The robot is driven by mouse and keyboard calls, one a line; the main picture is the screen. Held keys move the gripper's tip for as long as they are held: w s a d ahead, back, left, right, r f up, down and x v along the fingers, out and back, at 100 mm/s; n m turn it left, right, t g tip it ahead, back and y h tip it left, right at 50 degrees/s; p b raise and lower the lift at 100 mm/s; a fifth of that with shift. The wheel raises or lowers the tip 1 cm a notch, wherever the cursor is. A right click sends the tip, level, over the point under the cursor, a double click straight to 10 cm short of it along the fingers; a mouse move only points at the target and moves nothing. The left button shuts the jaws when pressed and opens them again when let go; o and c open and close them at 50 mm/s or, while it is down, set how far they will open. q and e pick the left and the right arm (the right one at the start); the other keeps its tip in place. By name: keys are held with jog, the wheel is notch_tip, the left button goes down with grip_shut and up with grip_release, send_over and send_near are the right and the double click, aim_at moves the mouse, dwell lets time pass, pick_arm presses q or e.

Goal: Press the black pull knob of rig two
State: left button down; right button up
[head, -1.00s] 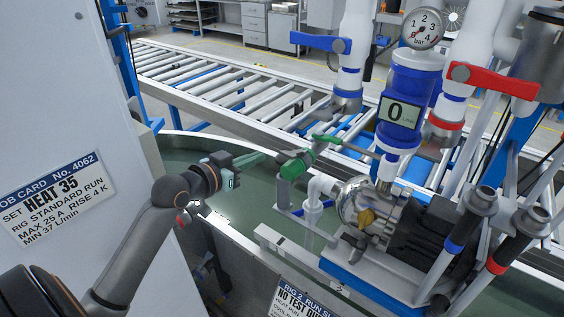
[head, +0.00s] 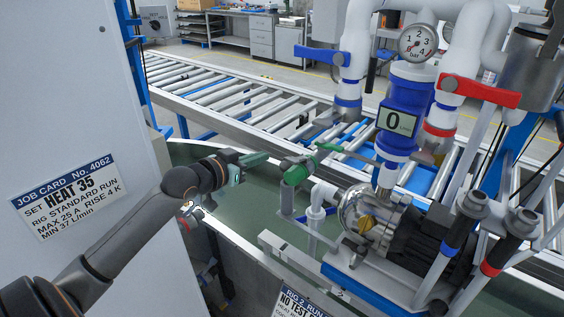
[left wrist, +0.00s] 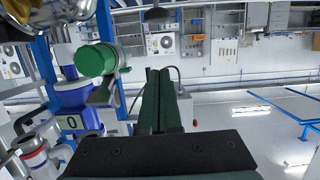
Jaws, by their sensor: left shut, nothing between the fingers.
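Rig two stands at the right in the head view, with a silver pump (head: 362,212), a dark motor (head: 425,240) and a placard (head: 300,303) starting "RIG 2". I cannot make out its black pull knob for sure in either view. My left gripper (head: 268,156) is shut and empty, its green fingers pointing right, just left of a green-capped fitting (head: 295,172). In the left wrist view the shut fingers (left wrist: 160,80) are right of the green cap (left wrist: 97,60), apparently apart from it. My right gripper is not in view.
A blue flow meter (head: 405,105) reading 0 stands behind the pump, under a gauge (head: 418,42). Blue (head: 318,54) and red (head: 480,91) valve levers stick out from white pipes. A roller conveyor (head: 220,95) runs behind. A pale cabinet wall with a job card (head: 72,195) stands left.

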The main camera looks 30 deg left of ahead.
pick_arm(q)
send_over(288, 167)
jog(key=s+a, duration=0.1)
jog(key=s, duration=0.1)
notch_tip(288, 167, down, 2)
jog(key=shift+w+f+p, duration=0.15)
jog(key=shift+f+p, duration=0.1)
jog(key=shift+f, duration=0.85)
jog(key=shift+w+f+p, duration=0.15)
jog(key=shift+f+p, duration=0.1)
jog(key=shift+f, duration=0.8)
